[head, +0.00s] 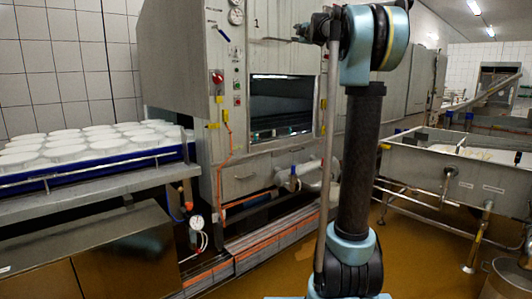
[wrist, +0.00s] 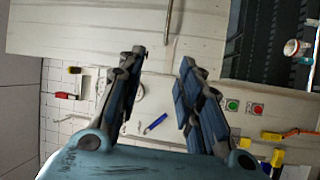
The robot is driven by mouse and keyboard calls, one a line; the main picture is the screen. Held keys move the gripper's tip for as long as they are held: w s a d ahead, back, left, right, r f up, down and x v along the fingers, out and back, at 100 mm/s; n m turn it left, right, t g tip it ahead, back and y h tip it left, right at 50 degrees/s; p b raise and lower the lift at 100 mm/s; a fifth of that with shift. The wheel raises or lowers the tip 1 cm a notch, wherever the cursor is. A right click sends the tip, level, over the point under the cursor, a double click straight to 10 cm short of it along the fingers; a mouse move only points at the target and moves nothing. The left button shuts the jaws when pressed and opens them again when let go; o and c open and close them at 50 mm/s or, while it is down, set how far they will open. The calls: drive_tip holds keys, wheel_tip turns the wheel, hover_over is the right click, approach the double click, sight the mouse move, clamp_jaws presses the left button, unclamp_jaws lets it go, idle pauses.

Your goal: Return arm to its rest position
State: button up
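My arm (head: 362,165) stands upright in the head view, blue joints joined by a dark tube, with its top bent over to the left. My gripper (wrist: 160,60) shows in the wrist view with its two dark, blue-padded fingers apart and nothing between them. In the head view the gripper (head: 302,32) is small and dark at the top, pointing left in front of the steel machine (head: 180,70). Its fingers are too small there to make out clearly.
White round moulds (head: 65,139) sit in a blue-edged tray (head: 110,165) at left. The machine has a dark opening (head: 282,105), gauges and buttons. A steel vat (head: 440,160) stands at right. Brown floor (head: 415,255) shows clear on the right. A thin vertical pole (head: 328,150) stands close to my arm.

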drive_tip(key=s+d+f+m+g+h, duration=0.2)
drive_tip(key=s+d+f+m+h, duration=0.15)
drive_tip(key=s+f, duration=0.5)
drive_tip(key=s+d+f+m+g+h, duration=0.25)
drive_tip(key=s+f+m, duration=0.3)
drive_tip(key=f, duration=0.65)
drive_tip(key=s+d+f+m+g+h, duration=0.2)
drive_tip(key=s+d+f+m, duration=0.2)
drive_tip(key=s+f, duration=0.5)
drive_tip(key=s+a+f+m+g+y, duration=0.1)
drive_tip(key=s+f+g, duration=0.4)
drive_tip(key=s+f, duration=1.3)
drive_tip(key=s+a+f+m+g+y, duration=0.2)
drive_tip(key=s+a+f+m+g, duration=0.2)
drive_tip(key=s+f, duration=1.4)
wheel_tip(320, 180, down, 4)
drive_tip(key=shift+a+m+g+y, duration=0.3)
drive_tip(key=shift+a+g, duration=0.45)
drive_tip(key=shift+a, duration=0.05)
drive_tip(key=shift+w, duration=0.1)
drive_tip(key=shift+w+f, duration=0.2)
drive_tip(key=shift+w, duration=0.1)
